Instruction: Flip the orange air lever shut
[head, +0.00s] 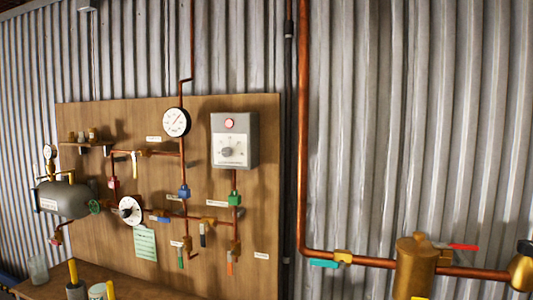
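The orange lever (229,268) is small and hangs straight down from a brass valve (235,247) at the lower right of the wooden board. The valve sits at the lower end of a copper pipe, below the grey control box (234,140). A small white label (261,255) is to its right. The lever is small in the picture, and its fine detail is hard to tell. Neither of my grippers shows in the head view.
Other levers hang nearby: green (180,257), grey (202,237) and blue (159,219). A grey tank (64,199) is at left. A bench (135,286) below the board carries cups and yellow-topped items. A brass cylinder (415,266) with piping stands at right.

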